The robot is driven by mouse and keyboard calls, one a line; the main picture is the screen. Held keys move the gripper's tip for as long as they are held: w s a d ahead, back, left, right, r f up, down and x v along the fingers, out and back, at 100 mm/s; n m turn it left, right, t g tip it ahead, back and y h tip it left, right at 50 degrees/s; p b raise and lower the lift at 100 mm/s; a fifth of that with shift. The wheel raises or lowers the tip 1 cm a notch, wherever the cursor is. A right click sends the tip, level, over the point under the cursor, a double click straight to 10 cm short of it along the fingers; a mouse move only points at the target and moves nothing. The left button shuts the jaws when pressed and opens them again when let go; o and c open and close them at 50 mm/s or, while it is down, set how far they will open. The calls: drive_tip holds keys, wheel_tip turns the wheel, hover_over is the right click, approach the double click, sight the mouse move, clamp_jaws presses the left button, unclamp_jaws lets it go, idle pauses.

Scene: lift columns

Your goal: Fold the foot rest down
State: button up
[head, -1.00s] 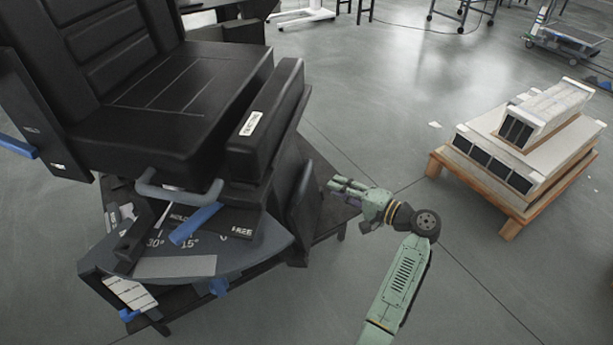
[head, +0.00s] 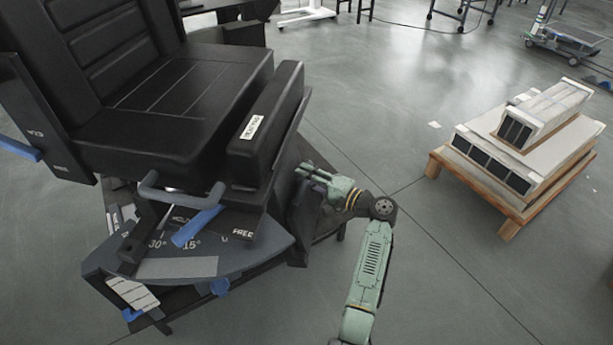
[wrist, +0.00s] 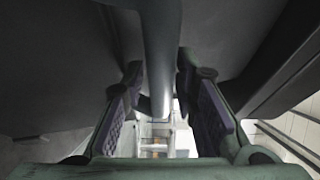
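A large black padded chair (head: 165,85) fills the left of the head view. A thick black cushion (head: 266,122) with a white label runs along its front side. Below it a dark panel (head: 294,212) stands steeply, partly hidden by my gripper; I cannot tell for sure which of these is the foot rest. My gripper (head: 306,172) is beside the panel, under the cushion's edge. In the wrist view my gripper (wrist: 160,75) is open, with a grey bar (wrist: 160,45) running between its two fingers. Contact with the bar is not clear.
A grey handle with a blue grip (head: 198,226) and an angle-marked plate (head: 175,267) sit under the seat. A wooden pallet (head: 510,222) with stacked white filter-like boxes (head: 545,107) stands at right. The floor between chair and pallet is clear.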

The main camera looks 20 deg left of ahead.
drive_tip(key=shift+c, duration=0.2)
clamp_jaws()
idle(0.6)
